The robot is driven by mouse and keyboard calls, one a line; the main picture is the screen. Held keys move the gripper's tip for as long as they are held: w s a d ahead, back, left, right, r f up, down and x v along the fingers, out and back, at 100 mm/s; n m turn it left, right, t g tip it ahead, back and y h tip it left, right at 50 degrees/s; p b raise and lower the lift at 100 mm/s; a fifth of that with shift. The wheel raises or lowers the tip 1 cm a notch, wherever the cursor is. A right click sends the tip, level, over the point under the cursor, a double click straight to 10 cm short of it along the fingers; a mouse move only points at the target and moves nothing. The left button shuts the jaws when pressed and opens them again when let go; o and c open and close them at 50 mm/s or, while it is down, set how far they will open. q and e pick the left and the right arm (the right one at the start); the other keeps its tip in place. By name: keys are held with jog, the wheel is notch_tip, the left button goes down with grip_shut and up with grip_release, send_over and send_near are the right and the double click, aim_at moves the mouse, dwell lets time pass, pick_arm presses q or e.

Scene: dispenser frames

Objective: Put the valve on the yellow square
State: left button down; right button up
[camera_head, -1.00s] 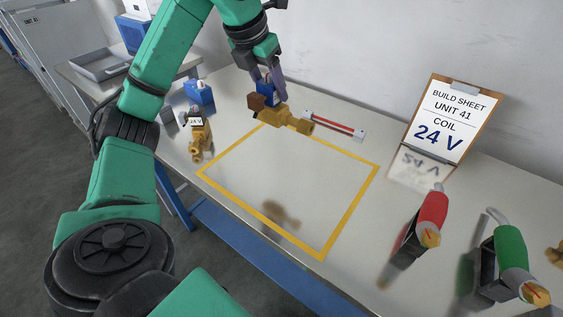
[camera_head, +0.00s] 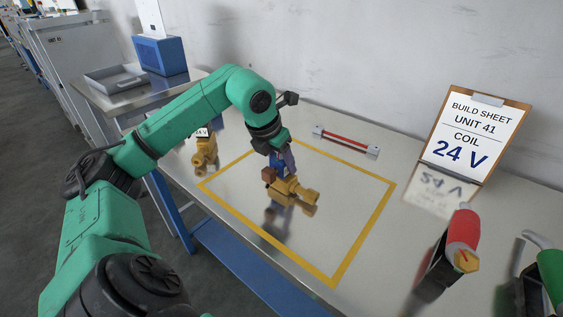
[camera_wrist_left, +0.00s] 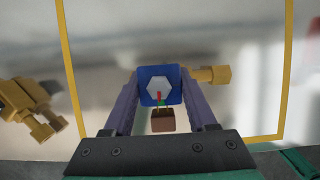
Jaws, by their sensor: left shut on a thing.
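The valve (camera_head: 291,193) has a brass body, a blue block on top and a small brown block at its side. My left gripper (camera_head: 281,160) is shut on its blue block (camera_wrist_left: 150,96). The valve is over the inside of the yellow square (camera_head: 364,234), an outline on the table, towards its far half. Its shadow or reflection lies just below it; I cannot tell whether it touches the table. In the left wrist view the gripper (camera_wrist_left: 160,98) has a purple finger on each side of the blue block. My right gripper is not in view.
A second brass valve (camera_head: 205,155) stands left of the square. A red-barred rail (camera_head: 346,141) lies beyond it. A build sheet reading 24 V (camera_head: 465,137), a red-handled tool (camera_head: 462,232) and a green-handled one (camera_head: 551,272) stand right. The near part of the square is clear.

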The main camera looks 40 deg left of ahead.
pick_arm(q)
jog(key=shift+f, duration=0.2)
jog(key=shift+c, duration=1)
grip_release()
jog(key=shift+r, duration=0.25)
jog(key=shift+s+r, duration=0.1)
jog(key=shift+r, duration=0.3)
jog(key=p+v, duration=0.2)
jog(key=v, duration=0.9)
jog(key=shift+r+p, duration=0.1)
jog(key=shift+p, duration=0.2)
